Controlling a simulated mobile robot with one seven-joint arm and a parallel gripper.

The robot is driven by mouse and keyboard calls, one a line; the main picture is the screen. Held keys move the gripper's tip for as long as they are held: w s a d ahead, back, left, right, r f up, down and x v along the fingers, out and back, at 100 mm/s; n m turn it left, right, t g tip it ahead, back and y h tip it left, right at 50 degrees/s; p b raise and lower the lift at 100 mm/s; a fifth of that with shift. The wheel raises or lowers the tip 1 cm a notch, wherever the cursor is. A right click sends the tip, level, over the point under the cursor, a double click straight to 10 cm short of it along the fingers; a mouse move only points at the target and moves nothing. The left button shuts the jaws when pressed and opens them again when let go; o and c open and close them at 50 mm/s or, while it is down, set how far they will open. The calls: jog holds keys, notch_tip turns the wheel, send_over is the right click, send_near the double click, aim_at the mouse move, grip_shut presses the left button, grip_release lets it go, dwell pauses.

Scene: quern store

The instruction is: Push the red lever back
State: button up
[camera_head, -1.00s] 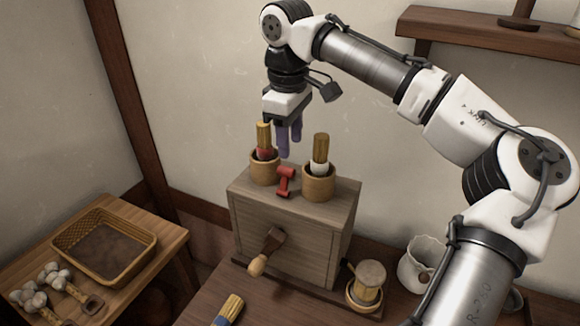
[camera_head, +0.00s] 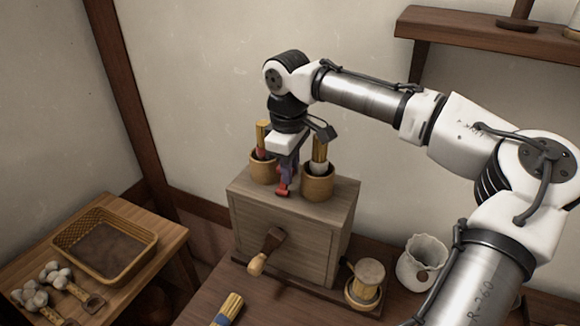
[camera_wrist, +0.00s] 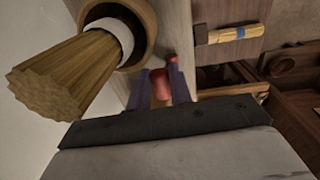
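The red lever (camera_head: 283,188) stands on top of the wooden cabinet (camera_head: 290,215), between two round wooden pots. My gripper (camera_head: 290,178) points down over the cabinet top, its purple fingers low at the lever and hiding part of it. In the wrist view the red lever (camera_wrist: 162,86) shows between the two fingertips (camera_wrist: 161,90), one finger on each side. Whether the fingers press on it or only straddle it cannot be told.
The left pot (camera_head: 264,172) and right pot (camera_head: 318,186) hold brushes and stand close on either side of my gripper. A wooden-handled crank (camera_head: 270,245) juts from the cabinet front. A basket (camera_head: 75,262), small jar (camera_head: 361,296) and white jug (camera_head: 418,268) stand farther off.

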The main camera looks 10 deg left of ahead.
grip_shut()
jog(key=shift+r, duration=0.1)
jog(key=shift+w+r+g+p, duration=0.2)
jog(key=shift+g+p, duration=0.1)
jog(key=shift+p, duration=0.85)
jog(key=p, duration=0.1)
jog(key=g+p, duration=0.1)
jog(key=p, duration=0.1)
jog(key=shift+w+d+f+y, duration=0.1)
jog(key=shift+w+y, duration=0.2)
jog(key=shift+w, duration=0.05)
jog(key=shift+w+f+g+p, duration=0.2)
jog(key=shift+f+g+p, duration=0.15)
jog(key=shift+g+p, duration=0.25)
jog(key=shift+d, duration=0.1)
jog(key=o, duration=0.5)
grip_release()
jog(key=shift+f, duration=0.1)
jog(key=shift+o, duration=0.2)
